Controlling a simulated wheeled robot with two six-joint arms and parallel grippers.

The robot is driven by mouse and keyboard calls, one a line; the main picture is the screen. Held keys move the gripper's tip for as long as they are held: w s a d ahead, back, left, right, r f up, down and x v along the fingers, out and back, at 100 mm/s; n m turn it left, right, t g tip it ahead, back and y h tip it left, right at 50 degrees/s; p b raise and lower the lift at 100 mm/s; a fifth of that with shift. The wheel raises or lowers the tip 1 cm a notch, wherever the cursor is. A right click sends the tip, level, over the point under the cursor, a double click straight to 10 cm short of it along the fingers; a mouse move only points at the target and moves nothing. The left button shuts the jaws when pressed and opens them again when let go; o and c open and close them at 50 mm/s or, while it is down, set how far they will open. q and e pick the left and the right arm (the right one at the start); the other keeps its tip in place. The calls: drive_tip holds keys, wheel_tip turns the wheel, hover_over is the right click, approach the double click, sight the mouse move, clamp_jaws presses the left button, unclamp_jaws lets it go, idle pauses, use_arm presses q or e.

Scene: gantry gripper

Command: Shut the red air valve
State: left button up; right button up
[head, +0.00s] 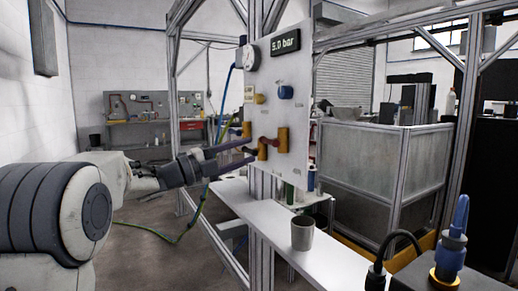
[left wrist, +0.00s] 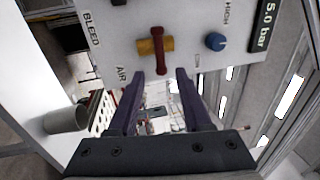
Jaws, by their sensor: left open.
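The red air valve handle (head: 269,141) is on the front of the white upright panel (head: 300,110). In the left wrist view the red handle (left wrist: 157,60) lies across its brass-yellow valve body (left wrist: 144,47), close to square with it. An AIR label is beside it. My left gripper (head: 250,149) reaches in from the left, in front of the panel. In the left wrist view its two dark fingers (left wrist: 160,76) are spread, with the handle's near end at the gap between their tips. They look empty; contact cannot be told. My right gripper is not in view.
The panel also carries a blue knob (head: 286,92), a gauge (head: 251,57) and a display (head: 285,42) reading 5.0 bar. A grey cup (head: 302,233) stands on the white shelf (head: 262,218) below.

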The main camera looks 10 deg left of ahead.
use_arm(q)
drive_tip(key=shift+v, duration=1.75)
